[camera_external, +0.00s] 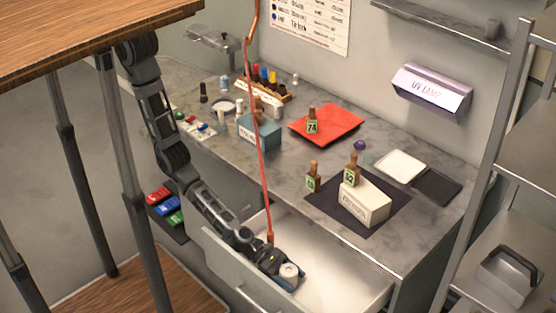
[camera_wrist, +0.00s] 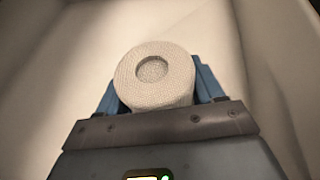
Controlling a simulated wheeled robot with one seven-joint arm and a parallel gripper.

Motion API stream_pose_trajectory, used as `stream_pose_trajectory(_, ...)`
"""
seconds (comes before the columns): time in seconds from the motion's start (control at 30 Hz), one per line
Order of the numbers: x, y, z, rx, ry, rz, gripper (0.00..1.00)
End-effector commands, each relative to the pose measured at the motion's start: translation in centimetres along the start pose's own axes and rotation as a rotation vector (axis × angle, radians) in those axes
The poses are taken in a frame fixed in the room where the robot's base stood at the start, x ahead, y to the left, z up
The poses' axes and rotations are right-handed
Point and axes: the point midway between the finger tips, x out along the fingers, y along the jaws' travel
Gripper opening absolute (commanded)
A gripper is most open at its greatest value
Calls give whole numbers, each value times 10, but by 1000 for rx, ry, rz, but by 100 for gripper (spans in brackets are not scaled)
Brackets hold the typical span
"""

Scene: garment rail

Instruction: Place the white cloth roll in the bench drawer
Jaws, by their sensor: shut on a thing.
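The white cloth roll (camera_wrist: 154,78) sits between the blue fingers of my gripper (camera_wrist: 154,92), with its round end and hollow centre facing the wrist camera. In the external view the roll (camera_external: 289,270) shows at the tip of my gripper (camera_external: 288,276), which is shut on it. Gripper and roll are inside the open bench drawer (camera_external: 330,281), near its left part. The drawer's pale floor around them looks empty. I cannot tell whether the roll touches the floor.
The grey bench top (camera_external: 395,235) above the drawer carries a white box (camera_external: 365,203), a red tray (camera_external: 327,124) and several small bottles. A red cord (camera_external: 262,165) hangs down close to my gripper. The drawer's front panel (camera_external: 238,272) and side walls surround the gripper.

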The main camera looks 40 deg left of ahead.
Motion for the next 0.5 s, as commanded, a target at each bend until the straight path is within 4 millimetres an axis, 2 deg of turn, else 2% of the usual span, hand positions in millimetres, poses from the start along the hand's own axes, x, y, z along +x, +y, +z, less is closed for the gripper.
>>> stream_pose_trajectory(0.37, 2, 0, -3, 0, -1, 0, 35)
stream_pose_trajectory(0.4, 1, 0, -2, 0, -1, 0, 70)
stream_pose_trajectory(0.5, 1, 0, -2, 0, -1, 0, 79)
